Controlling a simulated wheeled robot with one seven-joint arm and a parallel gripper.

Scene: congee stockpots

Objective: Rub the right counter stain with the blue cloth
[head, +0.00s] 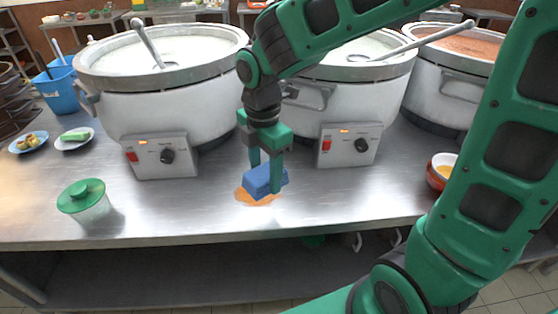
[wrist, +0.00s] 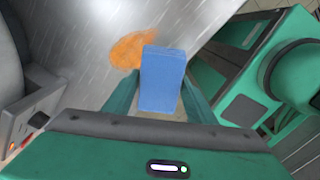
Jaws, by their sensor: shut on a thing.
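My gripper (head: 265,180) is shut on the blue cloth (head: 257,181), a folded block held between its two fingers. The cloth also shows in the wrist view (wrist: 163,78), between the green fingertips. The orange stain (head: 257,196) lies on the steel counter under and around the cloth, in front of the gap between two stockpots. In the wrist view the stain (wrist: 132,50) spreads out beyond the cloth's upper left side. The cloth covers part of the stain in both views. I cannot tell whether the cloth touches the counter.
White stockpots (head: 165,95) with control boxes (head: 348,146) line the back of the steel counter (head: 200,225). A green-lidded container (head: 86,200) stands at left, near two small plates (head: 74,138) and a blue bin (head: 60,88). A red bowl (head: 437,172) is at right. The counter's front edge is close.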

